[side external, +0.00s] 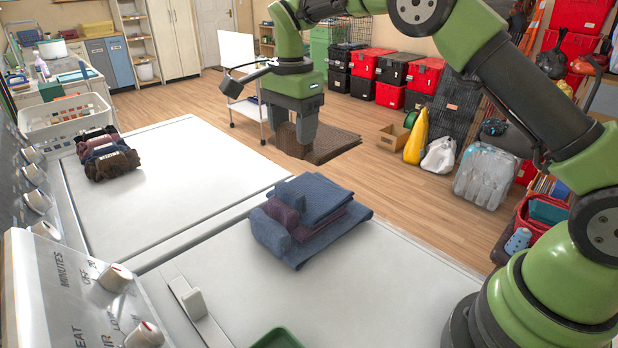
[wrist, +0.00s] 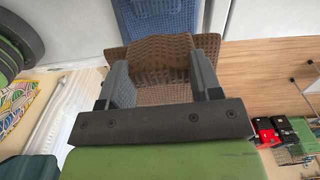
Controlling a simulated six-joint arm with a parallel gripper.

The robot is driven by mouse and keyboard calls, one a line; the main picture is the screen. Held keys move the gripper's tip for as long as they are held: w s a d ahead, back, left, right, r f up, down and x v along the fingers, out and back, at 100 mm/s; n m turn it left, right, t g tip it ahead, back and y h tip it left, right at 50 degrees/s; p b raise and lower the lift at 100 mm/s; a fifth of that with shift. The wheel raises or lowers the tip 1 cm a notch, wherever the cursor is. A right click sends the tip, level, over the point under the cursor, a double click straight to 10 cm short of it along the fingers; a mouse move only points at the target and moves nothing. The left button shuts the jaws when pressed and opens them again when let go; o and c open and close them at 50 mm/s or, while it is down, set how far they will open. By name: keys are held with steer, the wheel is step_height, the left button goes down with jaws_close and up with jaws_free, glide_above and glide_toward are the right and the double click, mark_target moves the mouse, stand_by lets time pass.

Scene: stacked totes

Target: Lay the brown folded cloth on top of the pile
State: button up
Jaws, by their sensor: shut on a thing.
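The brown folded cloth (side external: 335,146) is in my gripper (side external: 293,132), held beyond the far edge of the white machine tops, behind the pile. In the wrist view the cloth (wrist: 155,52) spreads flat past both fingers of my gripper (wrist: 161,72), which are shut on its raised middle part. The pile (side external: 322,200) lies on the nearer white top: blue folded cloths with maroon cloth between them, and blue and maroon rolls along its left side. In the wrist view a blue cloth (wrist: 158,18) shows at the top edge, just beyond the brown cloth.
Rolled dark cloths (side external: 110,158) and a white basket (side external: 62,122) are on the left, by the farther top (side external: 180,175). A green tray (side external: 277,340) is at the bottom edge. Knobs (side external: 115,277) line the raised panel. The white top around the pile is mostly clear.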

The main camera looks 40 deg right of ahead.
mark_target(295, 142)
steer(key=shift+m, duration=0.3)
steer(key=f, duration=0.5)
steer(key=shift+d+f, duration=0.2)
steer(key=shift+d, duration=0.05)
steer(key=shift+f, duration=2.1)
steer(key=o, duration=0.9)
steer(key=shift+f, duration=0.15)
